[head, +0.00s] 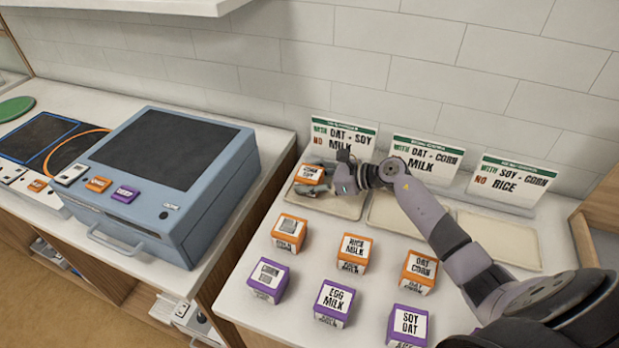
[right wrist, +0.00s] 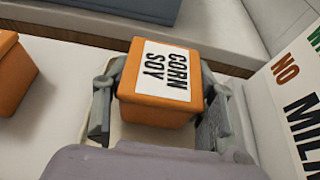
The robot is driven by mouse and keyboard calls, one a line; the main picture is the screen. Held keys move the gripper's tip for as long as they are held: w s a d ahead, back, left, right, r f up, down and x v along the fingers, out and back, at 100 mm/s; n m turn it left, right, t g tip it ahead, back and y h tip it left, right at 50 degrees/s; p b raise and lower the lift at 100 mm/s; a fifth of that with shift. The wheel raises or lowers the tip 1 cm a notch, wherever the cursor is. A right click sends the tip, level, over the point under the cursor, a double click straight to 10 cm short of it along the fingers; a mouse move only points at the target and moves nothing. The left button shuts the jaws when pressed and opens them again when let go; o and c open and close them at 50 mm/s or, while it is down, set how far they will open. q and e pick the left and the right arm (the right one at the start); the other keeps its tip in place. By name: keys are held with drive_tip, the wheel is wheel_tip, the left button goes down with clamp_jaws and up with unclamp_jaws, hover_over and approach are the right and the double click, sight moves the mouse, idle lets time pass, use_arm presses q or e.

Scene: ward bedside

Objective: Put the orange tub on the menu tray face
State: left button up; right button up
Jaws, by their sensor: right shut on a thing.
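My right gripper (head: 333,176) is shut on an orange tub (head: 310,174) labelled CORN SOY, at the left menu tray (head: 345,207). In the right wrist view the two fingers grip the tub (right wrist: 157,107) from both sides, its label facing up. The left tray's card (head: 340,142) reads WITH OAT + SOY, NO MILK. I cannot tell whether the tub touches the tray. Two more trays, a middle one (head: 400,213) and a right one (head: 500,240), look empty. My left gripper is not in view.
Orange tubs stand in front: one with an unclear label (head: 289,232), RICE MILK (head: 354,253) and OAT CORN (head: 419,272). Purple tubs CORN (head: 267,281), EGG MILK (head: 333,304) and SOY OAT (head: 408,325) form the nearer row. A blue box-like appliance (head: 225,180) stands left across a gap.

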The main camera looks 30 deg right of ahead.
drive_tip(key=o, duration=1.2)
drive_tip(key=shift+o, duration=0.4)
drive_tip(key=shift+r, duration=0.2)
drive_tip(key=b+v, duration=0.2)
drive_tip(key=v, duration=0.3)
drive_tip(key=b+v, duration=0.1)
drive_tip(key=v, duration=0.4)
drive_tip(key=shift+s+d+b, duration=0.25)
drive_tip(key=shift+s+b, duration=0.1)
drive_tip(key=shift+s, duration=0.05)
drive_tip(key=shift+s+d+r, duration=0.25)
drive_tip(key=shift+s+r, duration=0.05)
drive_tip(key=shift+r, duration=0.15)
